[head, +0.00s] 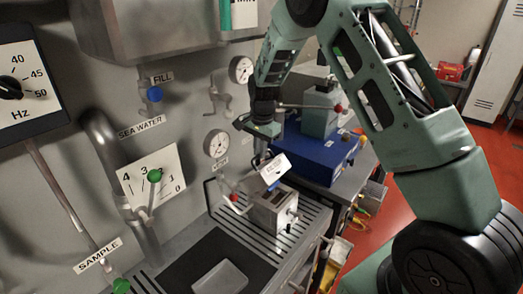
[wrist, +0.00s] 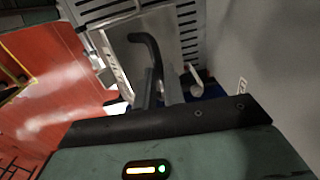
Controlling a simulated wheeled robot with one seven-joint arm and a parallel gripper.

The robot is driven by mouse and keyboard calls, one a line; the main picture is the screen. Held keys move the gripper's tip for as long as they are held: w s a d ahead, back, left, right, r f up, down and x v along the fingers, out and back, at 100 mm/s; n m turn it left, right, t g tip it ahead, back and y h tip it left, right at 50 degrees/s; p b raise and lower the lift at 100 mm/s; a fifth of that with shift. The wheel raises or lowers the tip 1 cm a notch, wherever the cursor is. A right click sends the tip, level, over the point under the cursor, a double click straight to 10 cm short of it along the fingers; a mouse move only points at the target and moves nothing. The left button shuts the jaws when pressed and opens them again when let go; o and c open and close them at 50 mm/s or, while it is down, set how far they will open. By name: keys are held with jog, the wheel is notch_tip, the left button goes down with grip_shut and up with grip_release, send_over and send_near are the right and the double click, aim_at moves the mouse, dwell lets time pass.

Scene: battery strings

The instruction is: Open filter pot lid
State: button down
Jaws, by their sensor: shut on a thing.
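The filter pot (head: 272,210) is a small light-grey box on the slatted drain top by the wall panel. Its white labelled lid (head: 270,167) stands tilted up above the box, with a gap and something blue between them. My gripper (head: 262,152) comes down from above at the lid's upper edge; its fingertips are small and partly hidden in the head view.
A blue box (head: 318,150) with a green machine (head: 320,108) stands just behind the pot. A red-tipped lever (head: 233,198) is at its left. Gauges and valves line the wall. A shallow tray (head: 220,278) lies in front; red floor is at right.

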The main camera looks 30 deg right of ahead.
jog(key=shift+s+f, duration=0.1)
jog(key=shift+f, duration=0.2)
jog(key=c, duration=1.5)
grip_release()
jog(key=shift+c, duration=0.2)
jog(key=shift+o, duration=0.3)
jog(key=shift+r, duration=0.1)
